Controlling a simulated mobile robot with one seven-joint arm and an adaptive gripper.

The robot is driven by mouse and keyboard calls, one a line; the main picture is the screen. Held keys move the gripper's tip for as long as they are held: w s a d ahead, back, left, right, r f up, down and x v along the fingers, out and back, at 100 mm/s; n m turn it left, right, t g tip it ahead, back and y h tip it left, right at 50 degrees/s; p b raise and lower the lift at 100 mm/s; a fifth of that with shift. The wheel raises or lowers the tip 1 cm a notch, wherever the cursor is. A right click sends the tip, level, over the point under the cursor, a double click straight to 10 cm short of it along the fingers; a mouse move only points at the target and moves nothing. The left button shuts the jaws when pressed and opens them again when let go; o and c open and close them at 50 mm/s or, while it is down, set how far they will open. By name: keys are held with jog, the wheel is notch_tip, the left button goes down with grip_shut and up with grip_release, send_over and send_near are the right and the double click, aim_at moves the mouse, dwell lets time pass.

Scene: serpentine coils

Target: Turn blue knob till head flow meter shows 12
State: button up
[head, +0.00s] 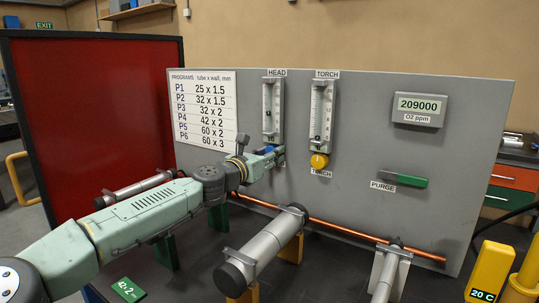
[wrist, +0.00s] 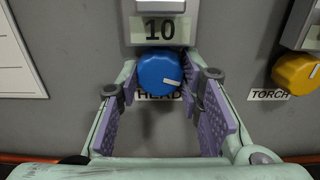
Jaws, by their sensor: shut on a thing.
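The blue knob (wrist: 158,70) sits below the head flow meter in the wrist view, with a white mark pointing to its lower right. The readout (wrist: 160,30) above it shows 10. In the head view the head flow meter (head: 273,108) stands on the grey panel as a clear vertical tube. My gripper (head: 273,156) is at the panel below this meter and mostly hides the knob there. In the wrist view its two purple-padded fingers (wrist: 160,82) are shut on the knob, one on each side. The HEAD label is partly hidden behind the knob.
The torch flow meter (head: 321,110) and its yellow knob (head: 319,161) are close to the right. Further right are an O2 display (head: 418,106) reading 209000 and a green purge handle (head: 405,179). A copper tube (head: 340,228) and grey cylinders lie below the panel.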

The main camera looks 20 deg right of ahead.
jog(key=m+b, duration=0.1)
jog(key=m, duration=0.1)
jog(key=shift+f+m+b, duration=0.2)
jog(key=shift+m+b, duration=0.2)
jog(key=shift+r+m+b, duration=0.2)
jog(key=shift+m+b, duration=0.25)
jog(key=shift+m, duration=0.45)
jog(key=o, duration=1.1)
jog(key=shift+o, duration=0.2)
jog(key=shift+a, duration=0.15)
jog(key=v, duration=1.2)
